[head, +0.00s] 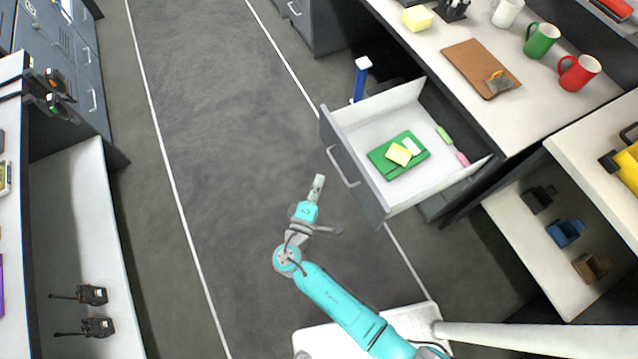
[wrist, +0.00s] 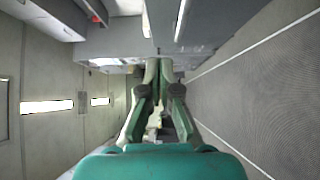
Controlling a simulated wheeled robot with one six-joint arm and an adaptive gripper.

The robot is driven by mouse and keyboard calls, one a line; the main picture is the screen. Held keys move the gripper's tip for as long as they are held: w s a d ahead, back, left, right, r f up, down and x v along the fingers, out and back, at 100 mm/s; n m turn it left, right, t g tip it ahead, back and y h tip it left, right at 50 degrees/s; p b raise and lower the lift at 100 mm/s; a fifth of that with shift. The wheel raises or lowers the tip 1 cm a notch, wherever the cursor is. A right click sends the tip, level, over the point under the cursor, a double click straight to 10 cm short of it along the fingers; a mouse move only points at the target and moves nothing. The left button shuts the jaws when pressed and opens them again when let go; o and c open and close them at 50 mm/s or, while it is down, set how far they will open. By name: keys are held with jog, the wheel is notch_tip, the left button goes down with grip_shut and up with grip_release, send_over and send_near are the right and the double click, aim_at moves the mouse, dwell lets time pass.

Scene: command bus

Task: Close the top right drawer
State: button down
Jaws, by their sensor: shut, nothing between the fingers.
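The open drawer (head: 352,172) juts out to the left from under the desk on the right in the head view. It has a grey front with a bar handle (head: 343,167) and a white inside. It holds a green folder (head: 384,160) with a yellow note (head: 398,154) and green and pink markers at its back. My gripper (head: 319,180) is shut and empty, just left of the drawer front, apart from the handle. Its closed fingers (wrist: 160,68) also show in the wrist view, with grey panels beyond them.
The desktop (head: 500,110) over the drawer carries a clipboard (head: 480,68), a green mug (head: 541,40) and a red mug (head: 578,73). A blue post with a white top (head: 361,80) stands behind the drawer. The aisle floor (head: 220,120) is clear; cabinets and shelves line the left.

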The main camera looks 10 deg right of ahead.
aim_at(333, 160)
jog(key=x, duration=0.2)
jog(key=d+x, duration=0.1)
jog(key=x, duration=0.5)
jog(key=shift+s+d, duration=0.25)
jog(key=shift+d, duration=0.05)
jog(key=shift+w+d, duration=0.15)
jog(key=shift+d, duration=0.2)
jog(key=shift+w+d, duration=0.1)
jog(key=shift+d, duration=0.35)
jog(key=shift+d, duration=0.1)
